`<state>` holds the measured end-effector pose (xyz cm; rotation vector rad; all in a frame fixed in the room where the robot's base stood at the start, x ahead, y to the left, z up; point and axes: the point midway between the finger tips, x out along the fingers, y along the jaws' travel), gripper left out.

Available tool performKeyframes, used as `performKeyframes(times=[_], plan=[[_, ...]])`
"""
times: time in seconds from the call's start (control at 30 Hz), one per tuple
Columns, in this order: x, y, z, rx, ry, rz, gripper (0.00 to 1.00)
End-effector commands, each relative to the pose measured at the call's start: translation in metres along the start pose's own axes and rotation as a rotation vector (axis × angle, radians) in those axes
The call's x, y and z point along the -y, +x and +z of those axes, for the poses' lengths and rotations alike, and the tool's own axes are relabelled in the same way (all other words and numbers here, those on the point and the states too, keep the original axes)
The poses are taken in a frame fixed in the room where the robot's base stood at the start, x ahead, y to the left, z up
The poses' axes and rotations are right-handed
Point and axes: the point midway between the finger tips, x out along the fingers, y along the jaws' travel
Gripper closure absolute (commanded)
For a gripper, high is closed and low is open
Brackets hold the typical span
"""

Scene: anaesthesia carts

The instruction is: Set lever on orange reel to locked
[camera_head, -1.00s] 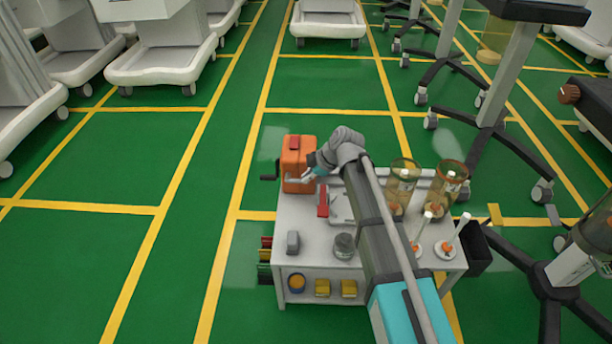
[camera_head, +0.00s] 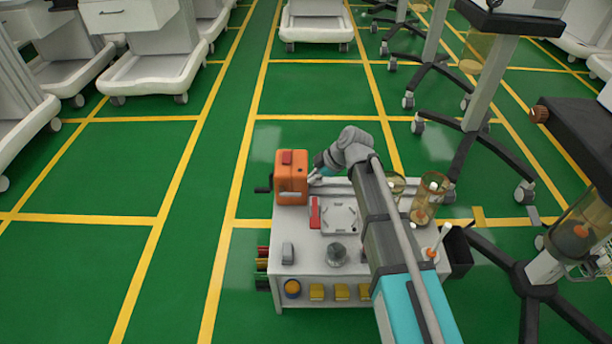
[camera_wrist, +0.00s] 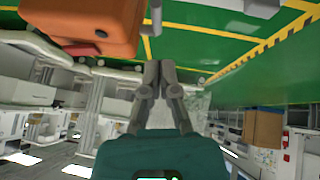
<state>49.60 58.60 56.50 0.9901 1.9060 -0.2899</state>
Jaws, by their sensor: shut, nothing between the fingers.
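The orange reel (camera_head: 291,184) is a boxy orange unit at the back left corner of the white cart top. It has a dark crank on its left side and a red piece (camera_head: 287,157) on top; I cannot tell whether that piece is the lever. My gripper (camera_head: 314,178) is beside the reel's right side, shut and empty; I cannot tell whether it touches. In the wrist view the shut fingertips (camera_wrist: 158,68) point up the picture, just below and right of the orange reel (camera_wrist: 85,25). The lever's setting is not clear.
The white cart top (camera_head: 301,225) also carries a red block (camera_head: 314,212), a pale square tray (camera_head: 340,217), a grey jar (camera_head: 337,254) and amber cylinders (camera_head: 429,200). A black-legged stand (camera_head: 535,291) is at the right. Green floor left of the cart is clear.

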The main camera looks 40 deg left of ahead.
Motion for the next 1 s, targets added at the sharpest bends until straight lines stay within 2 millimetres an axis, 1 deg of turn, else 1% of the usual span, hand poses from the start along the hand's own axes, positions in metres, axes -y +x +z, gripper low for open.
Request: performKeyframes(times=[0.03,0.1,0.33,0.53,1.0], plan=[[0.000,-0.010,0.000,0.000,0.002,0.001,1.00],[0.000,-0.017,0.002,0.000,0.002,0.000,1.00],[0.001,-0.035,0.007,0.000,0.002,0.000,1.00],[0.001,-0.039,0.010,0.000,0.001,0.000,1.00],[0.001,-0.040,0.011,0.000,0.002,0.001,1.00]])
